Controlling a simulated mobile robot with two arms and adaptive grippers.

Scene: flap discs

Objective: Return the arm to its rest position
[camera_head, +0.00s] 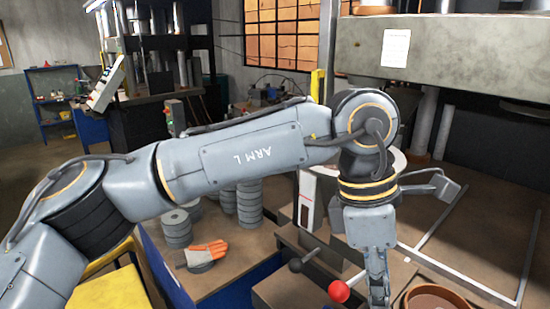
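My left arm, marked "ARM L", reaches in from the left across the middle of the view and bends down at the wrist. My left gripper (377,284) points down over the work area and is seen nearly edge-on, so I cannot tell if its fingers are apart. Its lower end runs to the bottom edge of the picture. I see nothing held in it. My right arm and gripper are not in view.
A red ball knob (339,291) and a dark knob (295,265) stand left of the gripper. A brown round container (436,297) is to its right. Stacks of grey discs (249,202) and an orange glove (207,253) lie left. A large press (460,60) stands behind.

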